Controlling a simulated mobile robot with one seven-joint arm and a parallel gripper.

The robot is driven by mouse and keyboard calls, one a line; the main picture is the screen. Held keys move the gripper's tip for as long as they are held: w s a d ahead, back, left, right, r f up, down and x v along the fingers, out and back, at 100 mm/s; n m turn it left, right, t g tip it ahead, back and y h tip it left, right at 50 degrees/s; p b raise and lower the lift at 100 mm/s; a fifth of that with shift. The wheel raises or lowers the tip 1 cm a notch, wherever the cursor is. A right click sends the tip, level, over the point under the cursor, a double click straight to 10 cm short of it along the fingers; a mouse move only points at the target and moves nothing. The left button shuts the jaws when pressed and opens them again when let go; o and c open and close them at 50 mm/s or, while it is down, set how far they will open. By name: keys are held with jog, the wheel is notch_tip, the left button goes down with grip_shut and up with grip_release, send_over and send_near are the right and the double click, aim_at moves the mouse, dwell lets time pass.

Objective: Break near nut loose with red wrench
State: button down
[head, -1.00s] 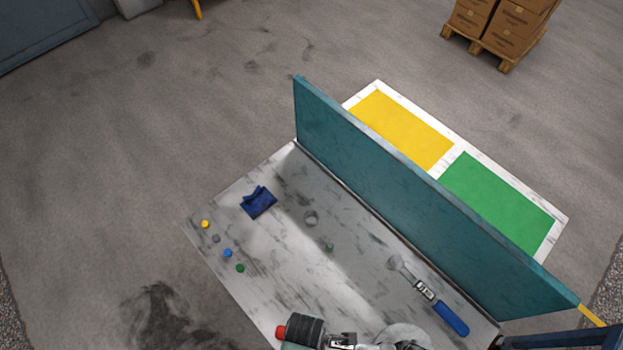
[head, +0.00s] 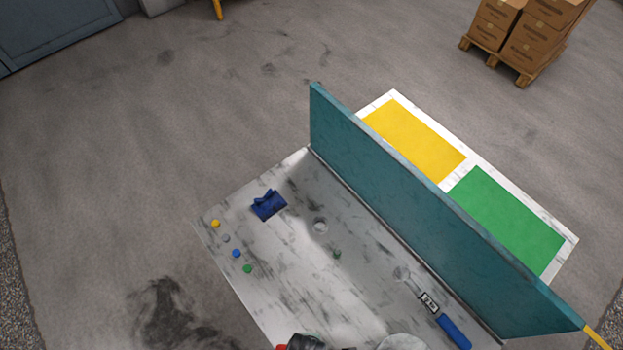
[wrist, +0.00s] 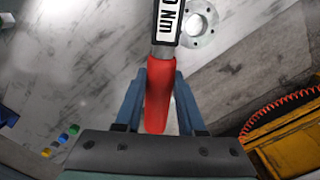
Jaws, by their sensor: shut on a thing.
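The red wrench (wrist: 158,95) has a red grip and a grey shaft with a white label ending in "Nm". In the wrist view my gripper (wrist: 159,78) is shut on its red grip, one blue finger on each side. The shaft runs out of the top of the picture, so the wrench's head is hidden. I cannot make out the near nut in either view. A round metal flange with holes (wrist: 199,23) lies right of the shaft in the wrist view.
A blue-handled wrench (head: 454,331) lies by the teal upright panel (head: 410,205) on the worn bench top (head: 290,270). An orange coiled hose (wrist: 280,108) is right.

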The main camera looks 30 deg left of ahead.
jog(key=shift+s+f, duration=0.2)
jog(key=shift+s, duration=0.25)
jog(key=shift+s+d+n, duration=0.2)
jog(key=shift+s+n, duration=0.05)
jog(key=shift+n, duration=0.05)
jog(key=shift+w+a+p, duration=0.15)
jog(key=shift+w+p, duration=0.05)
jog(key=shift+p, duration=0.1)
jog(key=shift+r, duration=0.1)
